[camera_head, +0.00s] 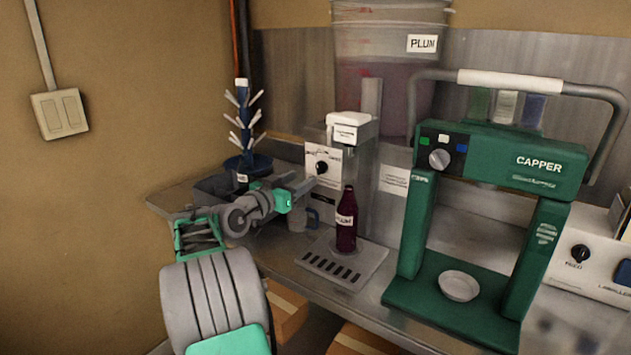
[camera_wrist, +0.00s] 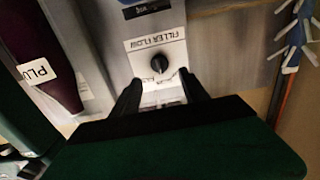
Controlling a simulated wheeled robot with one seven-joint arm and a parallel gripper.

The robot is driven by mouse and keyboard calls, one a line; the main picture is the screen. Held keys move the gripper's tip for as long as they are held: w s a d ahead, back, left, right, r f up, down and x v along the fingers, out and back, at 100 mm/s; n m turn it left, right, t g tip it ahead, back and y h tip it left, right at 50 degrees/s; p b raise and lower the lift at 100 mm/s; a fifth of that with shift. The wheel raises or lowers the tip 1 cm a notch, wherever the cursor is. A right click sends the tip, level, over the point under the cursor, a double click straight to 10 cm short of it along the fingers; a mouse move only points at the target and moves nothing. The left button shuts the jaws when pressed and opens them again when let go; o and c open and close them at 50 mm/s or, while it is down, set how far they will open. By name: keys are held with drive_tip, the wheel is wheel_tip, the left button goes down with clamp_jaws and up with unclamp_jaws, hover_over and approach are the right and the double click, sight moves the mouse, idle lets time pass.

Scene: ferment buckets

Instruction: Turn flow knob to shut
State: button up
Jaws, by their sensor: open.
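The flow knob (camera_head: 321,168) is a small black dial on the white front plate of the filler (camera_head: 348,130). In the wrist view the knob (camera_wrist: 159,64) shows upside down under the words FILLER FLOW; which way it points is too small to tell. My gripper (camera_head: 306,186) reaches toward the plate from the left. In the wrist view my gripper (camera_wrist: 160,79) is open and empty, its two dark fingers spread either side of the knob's line. The fingertips look just short of the knob, with no clear contact.
A dark red bottle (camera_head: 346,224) stands upright on the slotted drip tray (camera_head: 372,258) below the filler. A mug (camera_head: 298,217) is by my forearm. A bottle tree (camera_head: 243,125) stands behind left. The green capper (camera_head: 455,292) blocks the right; a PLUM bucket (camera_head: 388,22) is behind.

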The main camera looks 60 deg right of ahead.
sight(318, 169)
drive_tip(key=d, duration=0.2)
drive_tip(key=s+d+p, duration=0.1)
drive_tip(key=d, duration=0.4)
drive_tip(key=shift+s+d+r, duration=0.2)
drive_tip(key=shift+d, duration=0.05)
drive_tip(key=shift+c, duration=0.2)
clamp_jaws()
